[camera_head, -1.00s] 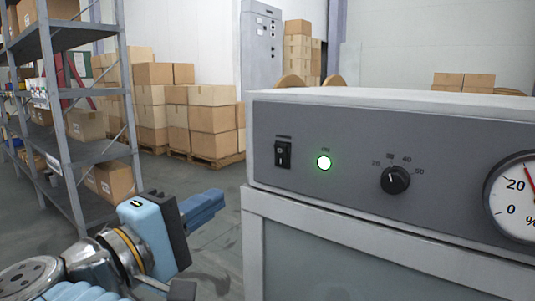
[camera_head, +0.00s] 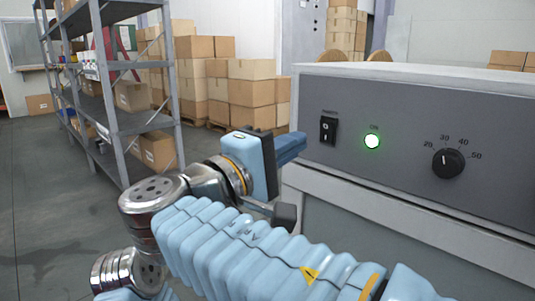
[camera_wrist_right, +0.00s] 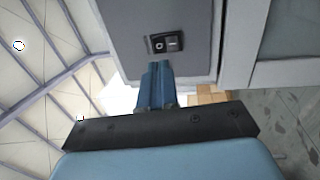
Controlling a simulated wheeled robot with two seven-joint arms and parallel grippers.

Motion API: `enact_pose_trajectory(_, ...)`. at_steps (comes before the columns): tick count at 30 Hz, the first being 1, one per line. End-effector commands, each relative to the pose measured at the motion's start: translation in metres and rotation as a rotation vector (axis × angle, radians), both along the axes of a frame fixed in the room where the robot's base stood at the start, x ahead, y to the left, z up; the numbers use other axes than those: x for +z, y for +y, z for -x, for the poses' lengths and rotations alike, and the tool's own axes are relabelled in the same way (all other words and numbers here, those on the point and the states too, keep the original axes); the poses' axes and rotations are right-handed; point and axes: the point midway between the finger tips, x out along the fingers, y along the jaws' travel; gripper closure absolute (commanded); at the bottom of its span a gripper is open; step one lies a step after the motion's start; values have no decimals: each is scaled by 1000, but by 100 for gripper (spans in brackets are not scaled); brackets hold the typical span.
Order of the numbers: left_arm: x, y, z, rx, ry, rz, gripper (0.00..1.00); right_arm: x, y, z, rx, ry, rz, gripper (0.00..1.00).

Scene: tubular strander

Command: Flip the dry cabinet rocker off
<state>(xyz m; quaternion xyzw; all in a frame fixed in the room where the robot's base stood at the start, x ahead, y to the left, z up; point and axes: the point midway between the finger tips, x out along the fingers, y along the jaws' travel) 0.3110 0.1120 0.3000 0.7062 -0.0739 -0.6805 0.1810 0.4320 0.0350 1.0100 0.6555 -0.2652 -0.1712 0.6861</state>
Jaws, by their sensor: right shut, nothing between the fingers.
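The dry cabinet (camera_head: 400,105) stands at the right of the head view, with a grey front panel. Its black rocker (camera_head: 328,130) is at the panel's left, marked O above and I below. The green lamp (camera_head: 372,142) beside it is lit. My right gripper (camera_head: 299,147) is shut and empty, its blue fingers just left of the panel and a little below the rocker's height. In the right wrist view the fingers (camera_wrist_right: 157,67) point toward the panel, and the rocker (camera_wrist_right: 165,44) shows just beyond their tips; I see no contact. My left gripper is not in view.
A black dial (camera_head: 448,163) with numbers sits right of the lamp. A metal shelf (camera_head: 108,90) and stacked cardboard boxes (camera_head: 250,95) stand behind at the left. The floor (camera_head: 50,200) at the left is clear.

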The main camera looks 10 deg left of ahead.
Motion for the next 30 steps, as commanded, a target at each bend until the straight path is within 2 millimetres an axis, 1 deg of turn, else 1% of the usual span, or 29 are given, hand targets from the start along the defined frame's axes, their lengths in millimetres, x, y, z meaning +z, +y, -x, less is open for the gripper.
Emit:
enact_pose_trajectory(1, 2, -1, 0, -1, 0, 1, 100, 2, -6, -8, -3, 1, -1, 100)
enact_pose_trajectory(3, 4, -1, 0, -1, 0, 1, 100, 4, -14, -19, -3, 1, -2, 100)
enact_pose_trajectory(6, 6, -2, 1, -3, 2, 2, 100, 6, -23, -31, -2, 1, -1, 100)
enact_pose_trajectory(10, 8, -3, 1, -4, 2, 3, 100, 8, -30, -41, 0, -1, -1, 100)
enact_pose_trajectory(15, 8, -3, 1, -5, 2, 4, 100, 8, -34, -47, 1, 0, 0, 100)
enact_pose_trajectory(24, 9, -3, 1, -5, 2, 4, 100, 9, -34, -47, 1, 2, -1, 100)
enact_pose_trajectory(26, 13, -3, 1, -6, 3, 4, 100, 11, -35, -48, 0, 12, -10, 100)
enact_pose_trajectory(30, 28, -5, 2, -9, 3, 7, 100, 18, -39, -53, -1, 72, -54, 100)
